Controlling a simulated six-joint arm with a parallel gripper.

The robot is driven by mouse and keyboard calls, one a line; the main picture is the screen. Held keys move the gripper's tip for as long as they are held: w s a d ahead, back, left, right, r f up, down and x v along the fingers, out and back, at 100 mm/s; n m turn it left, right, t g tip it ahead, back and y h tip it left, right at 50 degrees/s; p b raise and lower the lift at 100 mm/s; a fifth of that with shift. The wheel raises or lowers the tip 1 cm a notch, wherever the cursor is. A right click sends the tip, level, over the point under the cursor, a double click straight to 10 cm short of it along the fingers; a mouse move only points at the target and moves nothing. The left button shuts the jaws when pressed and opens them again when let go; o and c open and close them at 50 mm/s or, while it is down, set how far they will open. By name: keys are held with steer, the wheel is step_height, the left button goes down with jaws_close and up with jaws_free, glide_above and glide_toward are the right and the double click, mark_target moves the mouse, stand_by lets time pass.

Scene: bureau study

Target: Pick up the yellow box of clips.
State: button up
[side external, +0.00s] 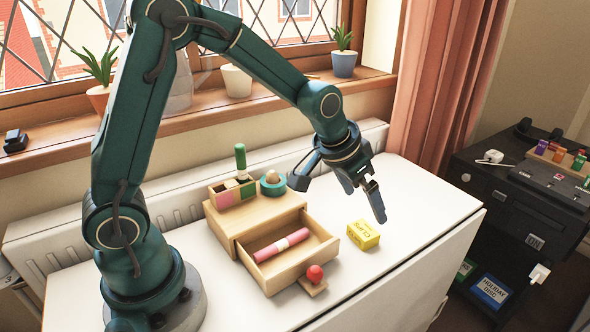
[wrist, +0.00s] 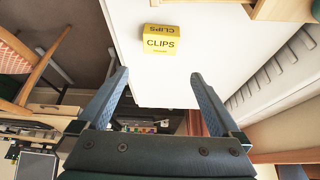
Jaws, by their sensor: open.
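The yellow box of clips (side external: 363,235) lies on the white table to the right of the open drawer, with dark "CLIPS" lettering on it. In the wrist view the box (wrist: 161,40) is beyond the fingertips, near the top and slightly left of the middle between them. My gripper (side external: 374,204) is above the table, over and close to the box in the side view, and not touching it as far as I can see. In the wrist view my gripper (wrist: 158,78) has its two fingers wide apart with nothing between them.
A wooden drawer unit (side external: 222,228) stands left of the box. Its open drawer (side external: 270,277) holds a pink roll (side external: 275,249), and a red knob (side external: 315,273) is at its front. Bare white table (side external: 420,215) lies right of the box, up to its edge.

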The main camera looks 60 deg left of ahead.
mark_target(362, 229)
steer(key=f, duration=0.2)
steer(key=f+g, duration=0.1)
steer(key=shift+s+f, duration=0.25)
steer(key=shift+x, duration=2.3)
steer(key=c, duration=1.2)
